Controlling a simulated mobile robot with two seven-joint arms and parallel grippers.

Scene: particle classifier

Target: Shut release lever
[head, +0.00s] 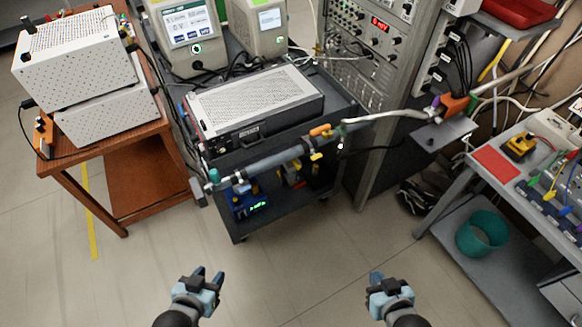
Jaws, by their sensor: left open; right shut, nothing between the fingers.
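A long grey tube (270,160) runs slantwise across the front of the dark cart. Small levers sit on it: an orange one (320,130) on top and a yellow one (316,156) below. An orange fitting (456,105) is at the far right end of the line. I cannot tell which of these is the release lever, or its position. My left gripper (208,273) is open and empty, low over the floor in front of the cart. My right gripper (377,277) is shut and empty, further right. Both are well apart from the tube.
The dark cart (268,221) carries a perforated metal box (255,100). A brown wooden table (80,192) with white boxes stands left. An instrument rack (372,130) stands behind right. A grey bench (448,200) with a teal bin (482,232) below is right. The front floor is clear.

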